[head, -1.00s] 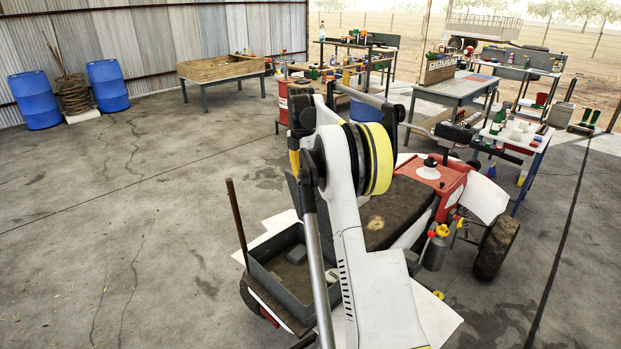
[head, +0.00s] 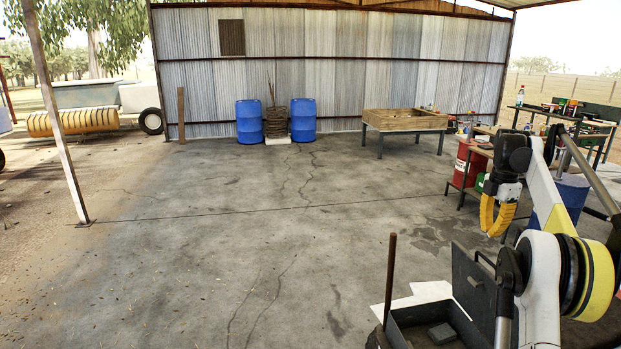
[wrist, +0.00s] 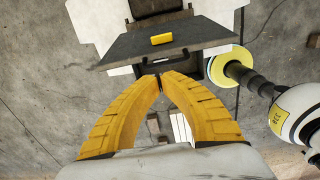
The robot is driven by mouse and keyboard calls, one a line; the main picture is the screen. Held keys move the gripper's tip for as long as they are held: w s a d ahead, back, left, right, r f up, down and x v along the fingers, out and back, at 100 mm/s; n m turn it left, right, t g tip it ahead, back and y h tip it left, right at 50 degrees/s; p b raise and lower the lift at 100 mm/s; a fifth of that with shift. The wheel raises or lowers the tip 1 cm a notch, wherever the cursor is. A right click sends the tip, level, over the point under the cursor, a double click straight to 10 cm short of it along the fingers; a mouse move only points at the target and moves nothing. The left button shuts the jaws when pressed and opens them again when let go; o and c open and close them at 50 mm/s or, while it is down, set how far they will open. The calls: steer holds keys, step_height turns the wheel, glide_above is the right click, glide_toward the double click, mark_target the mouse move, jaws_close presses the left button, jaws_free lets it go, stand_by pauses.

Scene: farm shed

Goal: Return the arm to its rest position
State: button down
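My arm stands at the right of the head view, its white link bent at a dark joint with a yellow band. My gripper (head: 497,230) hangs from it with its yellow fingers pointing down, in the air above the floor. In the wrist view my gripper (wrist: 160,79) shows both ridged yellow fingers curving together until their tips meet. Nothing shows between them. Past the tips lies a dark panel (wrist: 190,38) with a small yellow piece (wrist: 161,39) on it.
A dark open tray (head: 408,322) with a grey block inside and a rusty upright post (head: 390,275) stand below the arm. A red drum (head: 468,165) and benches are behind it. Blue barrels (head: 250,121) and a wooden planter (head: 405,120) line the wall. The floor on the left is clear.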

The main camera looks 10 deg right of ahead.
steer(key=a+r+m+t+b, duration=0.2)
steer(key=a+m+b, duration=0.25)
steer(key=a, duration=0.85)
steer(key=s+a+f+m+t+h+b, duration=0.1)
steer(key=s+a+f+m+b, duration=0.15)
steer(key=s+a, duration=0.35)
steer(key=s+a+f+m+t+b, duration=0.15)
steer(key=s+a+b, duration=0.25)
steer(key=a, duration=0.5)
steer(key=s+a+f+m+t+b, duration=0.1)
steer(key=s+a+f+m+b, duration=0.3)
steer(key=s+a+f, duration=0.3)
steer(key=s+a+f+m+t+y+b, duration=0.1)
steer(key=s+a+f+m+b, duration=0.3)
steer(key=s+f, duration=0.9)
steer(key=a+m, duration=0.1)
steer(key=a, duration=0.2)
steer(key=shift+s+a+f+t, duration=0.15)
steer(key=shift+a+t, duration=0.05)
steer(key=shift+t, duration=0.15)
steer(key=shift+d+m, duration=0.1)
steer(key=shift+m, duration=0.15)
